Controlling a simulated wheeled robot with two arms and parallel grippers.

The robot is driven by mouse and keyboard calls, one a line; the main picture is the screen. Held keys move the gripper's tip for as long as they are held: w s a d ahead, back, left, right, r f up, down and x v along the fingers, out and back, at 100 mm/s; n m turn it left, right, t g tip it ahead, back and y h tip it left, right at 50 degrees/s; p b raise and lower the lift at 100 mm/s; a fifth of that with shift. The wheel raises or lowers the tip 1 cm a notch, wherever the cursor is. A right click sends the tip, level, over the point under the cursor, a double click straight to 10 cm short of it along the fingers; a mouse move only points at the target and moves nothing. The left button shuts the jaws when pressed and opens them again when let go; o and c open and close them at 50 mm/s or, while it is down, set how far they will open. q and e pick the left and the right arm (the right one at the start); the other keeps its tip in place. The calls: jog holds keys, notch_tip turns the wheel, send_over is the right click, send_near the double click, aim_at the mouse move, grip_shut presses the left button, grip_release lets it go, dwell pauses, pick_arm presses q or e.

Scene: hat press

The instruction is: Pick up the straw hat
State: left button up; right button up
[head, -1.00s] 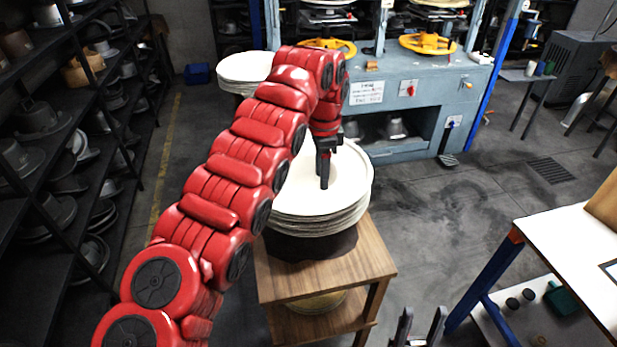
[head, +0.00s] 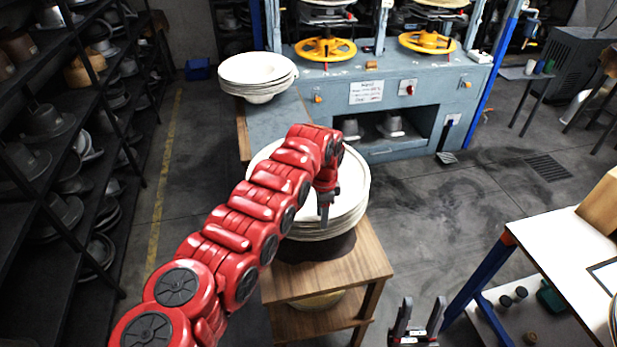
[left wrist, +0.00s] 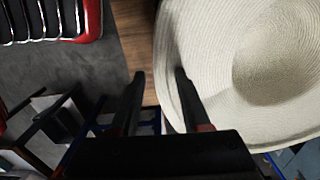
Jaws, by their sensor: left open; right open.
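A stack of pale straw hats (head: 353,190) sits on a wooden stand in the middle of the head view, partly hidden by my left arm. My left gripper (head: 325,217) is open, pointing down at the stack's near edge. In the left wrist view the top straw hat (left wrist: 250,85) shows its woven crown and wide brim. The open fingers of my left gripper (left wrist: 159,77) appear on either side of the brim's edge there; I cannot tell whether they touch it. My right gripper (head: 418,322) is open and empty at the bottom of the head view.
The wooden stand (head: 376,262) has a lower shelf with another hat. A second hat stack (head: 257,75) stands behind, near the blue press (head: 430,92). A dark shelf rack is at left. A white-topped table (head: 560,245) is at right. Floor between is clear.

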pick_arm(q)
grip_shut()
dwell(1.4)
